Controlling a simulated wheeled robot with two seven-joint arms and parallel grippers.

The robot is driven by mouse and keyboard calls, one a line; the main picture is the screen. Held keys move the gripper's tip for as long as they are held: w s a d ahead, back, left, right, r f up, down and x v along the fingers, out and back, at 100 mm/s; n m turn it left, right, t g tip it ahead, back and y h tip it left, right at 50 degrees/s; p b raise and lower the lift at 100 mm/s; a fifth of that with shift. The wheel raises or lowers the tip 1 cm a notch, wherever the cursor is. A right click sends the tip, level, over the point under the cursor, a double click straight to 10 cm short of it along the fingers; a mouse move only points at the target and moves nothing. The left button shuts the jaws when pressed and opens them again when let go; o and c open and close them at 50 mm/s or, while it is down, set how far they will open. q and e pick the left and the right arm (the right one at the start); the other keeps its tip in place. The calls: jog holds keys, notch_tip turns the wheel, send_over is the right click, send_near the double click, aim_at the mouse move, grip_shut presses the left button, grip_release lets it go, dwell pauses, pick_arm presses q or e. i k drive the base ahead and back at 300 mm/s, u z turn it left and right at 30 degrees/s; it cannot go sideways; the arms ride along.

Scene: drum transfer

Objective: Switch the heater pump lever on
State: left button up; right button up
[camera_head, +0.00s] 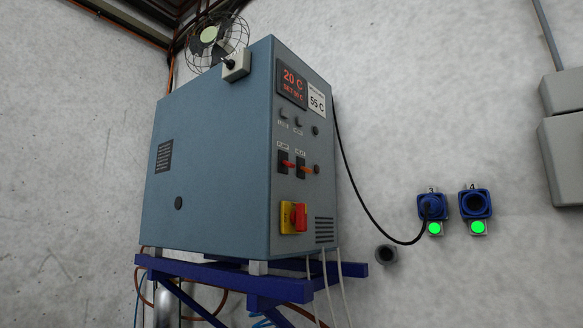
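The heater is a blue-grey cabinet (215,150) on a blue stand. Two small levers sit side by side on its front panel in dark slots: a red left lever (288,164) and an orange right lever (304,170). Both stick out to the right. The labels above them are too small to read, so I cannot tell which one is the pump lever or whether either is on. A red display (291,81) above reads 20 C, and a white label (317,101) beside it reads 55 C. Neither of my grippers is in view.
A red rotary switch (299,216) on a yellow plate is below the levers. A black cable runs from the cabinet to a blue wall socket (430,207); a second socket (475,204) is empty. Both have green lights. A fan (213,40) is behind the cabinet top.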

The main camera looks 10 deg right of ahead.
aim_at(289, 165)
jog(key=k, duration=0.5)
jog(key=z, duration=0.8)
jog(key=i, duration=0.75)
jog(key=u, duration=1.55)
